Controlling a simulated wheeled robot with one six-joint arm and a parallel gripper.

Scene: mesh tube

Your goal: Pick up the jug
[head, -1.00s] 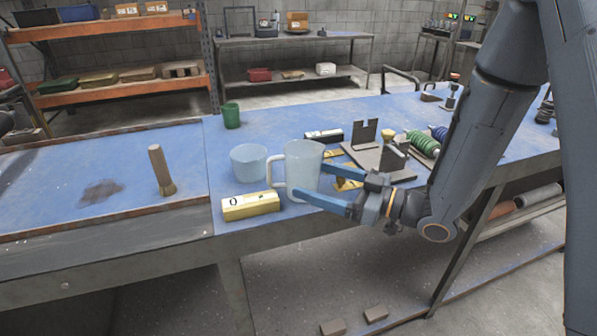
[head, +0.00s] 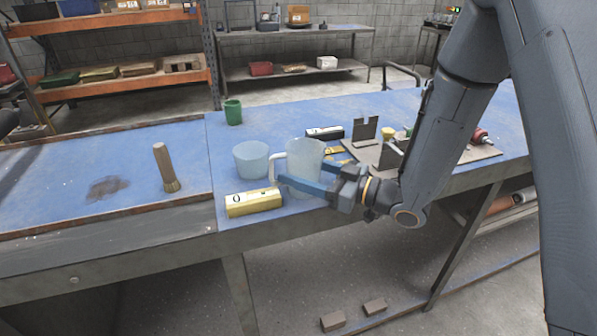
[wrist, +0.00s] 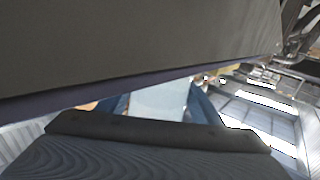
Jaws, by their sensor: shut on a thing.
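The jug (head: 303,157) is a translucent pale-blue vessel with a handle on its left side. It stands upright near the front edge of the blue workbench in the head view. My gripper (head: 301,178) has come in from the right, with its blue fingers shut on the lower part of the jug. The near finger covers some of the jug's lower body. In the wrist view the pale jug (wrist: 160,103) shows between the blue fingers, and much of that view is blocked by dark surfaces.
A pale-blue cup (head: 251,159) stands just left of the jug. A gold box (head: 254,202) lies in front of the handle. A green cup (head: 233,112) and a brush (head: 166,168) are farther left. A grey metal fixture (head: 377,154) stands behind my gripper on the right.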

